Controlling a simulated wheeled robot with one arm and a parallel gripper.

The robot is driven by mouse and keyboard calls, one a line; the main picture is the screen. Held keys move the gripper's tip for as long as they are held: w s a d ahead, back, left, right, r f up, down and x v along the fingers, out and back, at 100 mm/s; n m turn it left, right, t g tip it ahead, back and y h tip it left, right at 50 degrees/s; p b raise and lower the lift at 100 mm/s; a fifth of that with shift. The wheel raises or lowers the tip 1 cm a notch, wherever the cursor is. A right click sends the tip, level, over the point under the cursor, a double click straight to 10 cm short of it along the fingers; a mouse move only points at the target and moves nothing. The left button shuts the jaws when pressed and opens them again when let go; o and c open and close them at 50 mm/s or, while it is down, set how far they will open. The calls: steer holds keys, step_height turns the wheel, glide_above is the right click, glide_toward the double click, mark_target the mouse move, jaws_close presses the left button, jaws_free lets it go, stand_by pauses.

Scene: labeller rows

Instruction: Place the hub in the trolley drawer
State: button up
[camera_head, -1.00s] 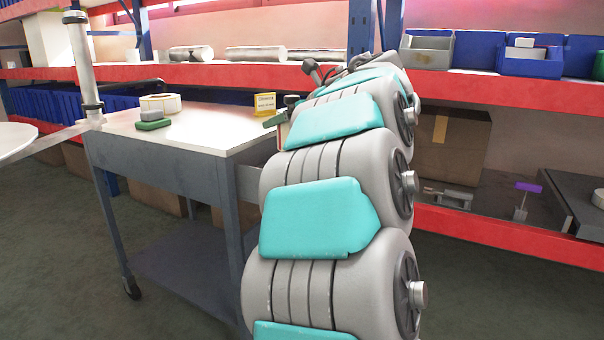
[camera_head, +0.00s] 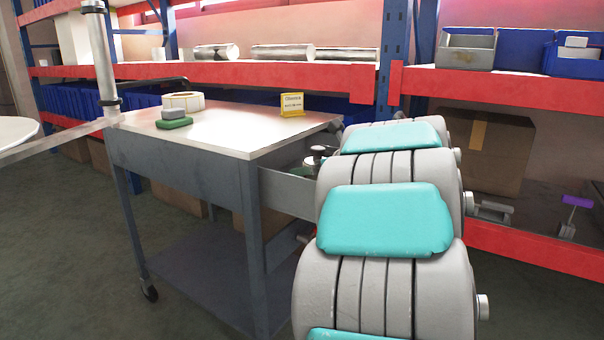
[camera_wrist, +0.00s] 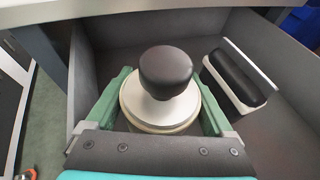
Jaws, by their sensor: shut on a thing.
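The hub (camera_wrist: 163,100), a pale round disc with a dark rounded knob on top, is between the green fingers of my gripper (camera_wrist: 165,92). My gripper is shut on it. In the wrist view the hub is over the open grey trolley drawer (camera_wrist: 110,28); I cannot tell whether it touches the drawer floor. In the head view the drawer (camera_head: 288,192) is pulled out on the trolley's right side. The hub's knob (camera_head: 318,152) shows just above the drawer there, and my arm hides much of the drawer.
A black-and-white block (camera_wrist: 240,75) lies in the drawer, right of the hub. The trolley top (camera_head: 235,128) bears a tape roll (camera_head: 183,101), a green-and-grey block (camera_head: 174,119) and a yellow sign (camera_head: 292,104). Red-edged shelves (camera_head: 260,73) stand behind.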

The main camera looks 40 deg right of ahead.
steer(key=shift+f, duration=0.25)
steer(key=x, duration=0.4)
steer(key=shift+w+a+r+p, duration=0.1)
steer(key=shift+w+r+p, duration=0.1)
steer(key=shift+p, duration=0.1)
steer(key=shift+f, duration=0.1)
steer(key=shift+f, duration=0.15)
steer(key=o, duration=1.5)
steer(key=shift+c, duration=0.2)
